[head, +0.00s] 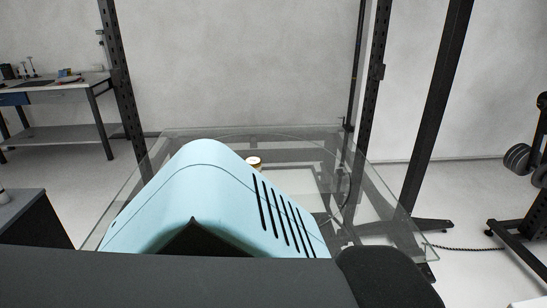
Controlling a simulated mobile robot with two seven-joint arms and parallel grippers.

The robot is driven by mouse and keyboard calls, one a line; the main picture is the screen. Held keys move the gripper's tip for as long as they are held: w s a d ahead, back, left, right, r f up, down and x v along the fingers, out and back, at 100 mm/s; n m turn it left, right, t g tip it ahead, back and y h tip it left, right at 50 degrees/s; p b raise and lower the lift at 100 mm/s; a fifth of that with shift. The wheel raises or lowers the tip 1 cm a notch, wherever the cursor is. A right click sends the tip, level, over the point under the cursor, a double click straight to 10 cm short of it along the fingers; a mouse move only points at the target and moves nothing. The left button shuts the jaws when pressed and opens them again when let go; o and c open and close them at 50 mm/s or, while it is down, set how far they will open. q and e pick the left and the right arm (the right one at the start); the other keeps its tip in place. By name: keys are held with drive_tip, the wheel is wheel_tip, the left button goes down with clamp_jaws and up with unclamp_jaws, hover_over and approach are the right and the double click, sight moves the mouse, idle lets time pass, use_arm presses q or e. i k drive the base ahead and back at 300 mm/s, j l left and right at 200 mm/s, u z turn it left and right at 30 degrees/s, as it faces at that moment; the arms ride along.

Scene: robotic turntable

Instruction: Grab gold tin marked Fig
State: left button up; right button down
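A small round tin (254,162), brownish-gold at the side with a pale top, stands upright on the clear glass table top. It shows just above the edge of a large light-blue slotted housing (195,190), which fills the middle foreground and hides part of it. The tin is too small for me to read any marking, so I cannot tell whether it is the Fig tin. No other tin shows. Neither of my grippers is in view.
The glass table top (350,177) spans the middle between dark upright posts (125,80). Much of its near left side is hidden by the housing. A workbench (65,84) with small items stands far left. A dark weight rack (525,200) stands right.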

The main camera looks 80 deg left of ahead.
sight(255, 162)
drive_tip(key=u, duration=2.75)
